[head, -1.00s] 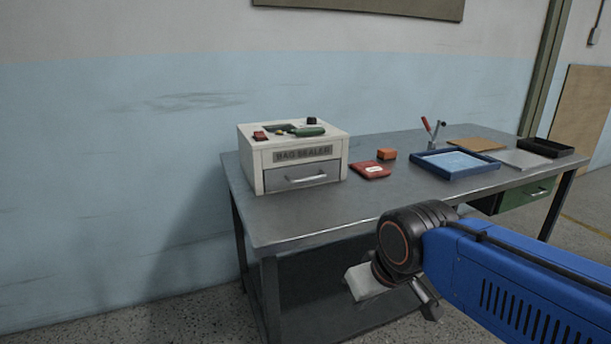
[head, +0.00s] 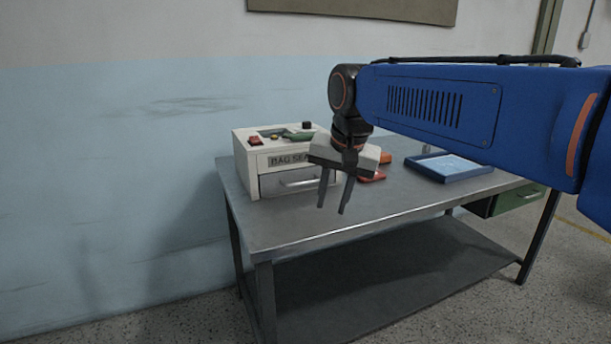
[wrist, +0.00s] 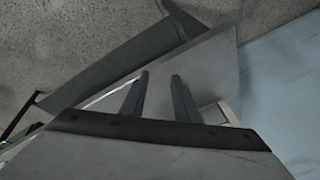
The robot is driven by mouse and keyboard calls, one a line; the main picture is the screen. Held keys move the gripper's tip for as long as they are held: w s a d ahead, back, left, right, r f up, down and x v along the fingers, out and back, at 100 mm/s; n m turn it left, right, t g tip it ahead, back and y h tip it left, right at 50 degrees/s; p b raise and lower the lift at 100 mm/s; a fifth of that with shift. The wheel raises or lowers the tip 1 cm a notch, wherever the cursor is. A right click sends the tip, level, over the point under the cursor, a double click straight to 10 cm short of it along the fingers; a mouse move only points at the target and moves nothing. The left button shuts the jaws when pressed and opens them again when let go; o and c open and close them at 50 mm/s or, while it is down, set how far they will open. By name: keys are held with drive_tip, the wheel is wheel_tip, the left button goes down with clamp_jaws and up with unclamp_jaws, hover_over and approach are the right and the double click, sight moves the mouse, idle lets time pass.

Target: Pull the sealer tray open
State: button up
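The bag sealer (head: 246,160) is a white box at the left end of the metal table. Its grey tray front (head: 275,185) with a metal bar handle (head: 297,183) sits low on the front face and looks shut. My gripper (head: 333,203) hangs in front of and to the right of the sealer, fingers pointing down, apart from the handle. The fingers are apart with nothing between them. They also show in the wrist view (wrist: 160,78) over the table. My gripper hides the right part of the sealer's front and label.
The metal table (head: 300,222) has clear room in front of the sealer. A red item (head: 373,177) and an orange block (head: 385,157) lie behind my gripper. A blue tray (head: 447,178) lies further right. A green drawer (head: 520,197) hangs under the table.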

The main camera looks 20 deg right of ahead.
drive_tip(key=w+d+r+m, duration=0.2)
drive_tip(key=w+r+m, duration=0.4)
drive_tip(key=w+r, duration=0.5)
drive_tip(key=m+g, duration=0.1)
drive_tip(key=m, duration=0.3)
approach(305, 183)
drive_tip(key=x, duration=0.7)
drive_tip(key=shift+w, duration=0.35)
clamp_jaws()
